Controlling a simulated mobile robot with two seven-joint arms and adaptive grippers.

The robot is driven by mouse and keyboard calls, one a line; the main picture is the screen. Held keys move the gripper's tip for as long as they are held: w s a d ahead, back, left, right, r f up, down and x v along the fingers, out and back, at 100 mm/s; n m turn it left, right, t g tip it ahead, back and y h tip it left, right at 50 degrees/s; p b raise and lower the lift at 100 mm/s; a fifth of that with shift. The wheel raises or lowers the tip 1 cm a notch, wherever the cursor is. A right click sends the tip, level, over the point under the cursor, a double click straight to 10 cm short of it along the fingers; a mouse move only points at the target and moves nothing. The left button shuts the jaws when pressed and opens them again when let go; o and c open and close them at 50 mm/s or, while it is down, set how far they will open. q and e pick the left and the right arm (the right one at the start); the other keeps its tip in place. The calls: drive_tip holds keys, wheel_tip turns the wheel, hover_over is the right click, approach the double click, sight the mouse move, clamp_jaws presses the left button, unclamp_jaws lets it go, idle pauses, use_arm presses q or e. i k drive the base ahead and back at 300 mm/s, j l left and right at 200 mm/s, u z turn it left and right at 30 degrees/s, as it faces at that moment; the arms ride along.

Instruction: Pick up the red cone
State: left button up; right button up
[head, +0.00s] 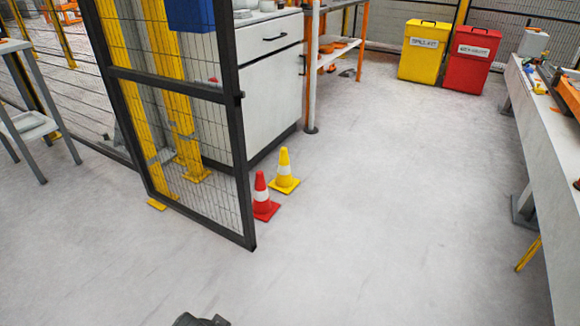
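Neither of my grippers can be made out. Only a small dark piece, likely part of my own body, shows at the bottom edge.
The mesh gate (176,96) stands left of the cones, with a white cabinet (270,85) behind. A yellow bin (424,52) and a red bin (470,60) stand at the back right. A long workbench (545,150) runs along the right. The middle floor is clear.

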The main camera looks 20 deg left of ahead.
sight(263, 208)
drive_tip(key=i, duration=1.7)
drive_tip(key=i+u, duration=0.1)
drive_tip(key=i, duration=0.7)
drive_tip(key=i+l+u, duration=0.15)
drive_tip(key=i, duration=0.65)
